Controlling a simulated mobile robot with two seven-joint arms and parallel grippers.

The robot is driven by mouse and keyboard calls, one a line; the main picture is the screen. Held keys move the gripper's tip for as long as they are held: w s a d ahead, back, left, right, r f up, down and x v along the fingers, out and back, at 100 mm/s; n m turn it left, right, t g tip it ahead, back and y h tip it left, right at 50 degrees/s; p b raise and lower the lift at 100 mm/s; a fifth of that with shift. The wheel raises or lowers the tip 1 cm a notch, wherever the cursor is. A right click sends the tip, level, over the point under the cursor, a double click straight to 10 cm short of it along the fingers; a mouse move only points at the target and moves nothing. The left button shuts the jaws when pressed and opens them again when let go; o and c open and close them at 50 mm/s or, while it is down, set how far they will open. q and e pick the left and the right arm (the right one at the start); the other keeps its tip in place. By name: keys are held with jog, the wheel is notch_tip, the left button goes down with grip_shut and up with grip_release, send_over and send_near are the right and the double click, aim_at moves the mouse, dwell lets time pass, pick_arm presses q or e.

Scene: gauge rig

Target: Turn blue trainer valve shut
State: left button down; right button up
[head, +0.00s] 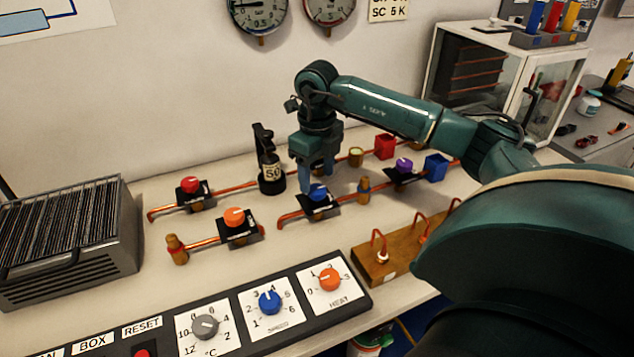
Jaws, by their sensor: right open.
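The blue trainer valve (317,193) has a blue knob on a black plate, set on a copper pipe in the middle of the bench. My right gripper (317,184) points down over it from the right arm. Its fingers are open and reach down close to the blue knob, partly hiding it. I cannot tell whether the fingers touch the knob. My left gripper is not in view.
Near it stand a red valve (190,186), an orange valve (235,218), a purple valve (403,167) and a black weight marked 50 (270,172). A panel with dials (270,302) lies in front. A wooden block with copper hooks (378,262) stands right of the panel. A ribbed grey box (70,240) is left.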

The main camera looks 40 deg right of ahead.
aim_at(317, 188)
notch_tip(317, 188, up, 10)
dwell(0.3)
dwell(0.5)
